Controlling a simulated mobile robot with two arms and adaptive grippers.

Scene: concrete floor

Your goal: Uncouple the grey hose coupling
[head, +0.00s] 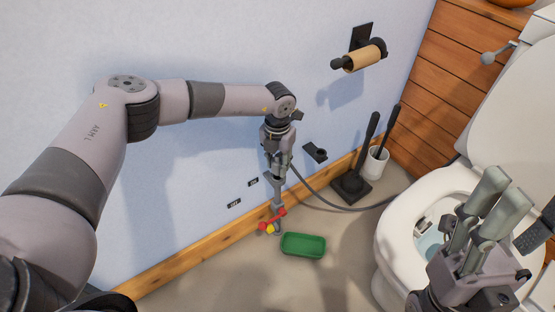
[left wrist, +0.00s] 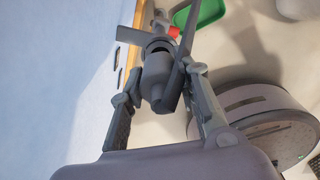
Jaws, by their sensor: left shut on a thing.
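The grey hose coupling (left wrist: 156,72) is in the left wrist view, a rounded grey body between my fingers with flat arms sticking out. My left gripper (head: 277,172) points down close to the wall and is shut on the coupling. In the head view the fingers and coupling overlap, so the exact contact is hard to make out. Below it is a valve with a red handle (head: 272,218) and a yellow part. A dark hose (head: 345,207) runs from near the gripper to the right. My right gripper (head: 505,185) points up in front of the toilet; its finger gap is unclear.
A green tray (head: 303,244) lies on the floor just right of the valve. A toilet (head: 395,240) stands at the right. A black brush stand (head: 351,187) and a white brush holder (head: 376,164) are by the wall. Floor in front of the tray is clear.

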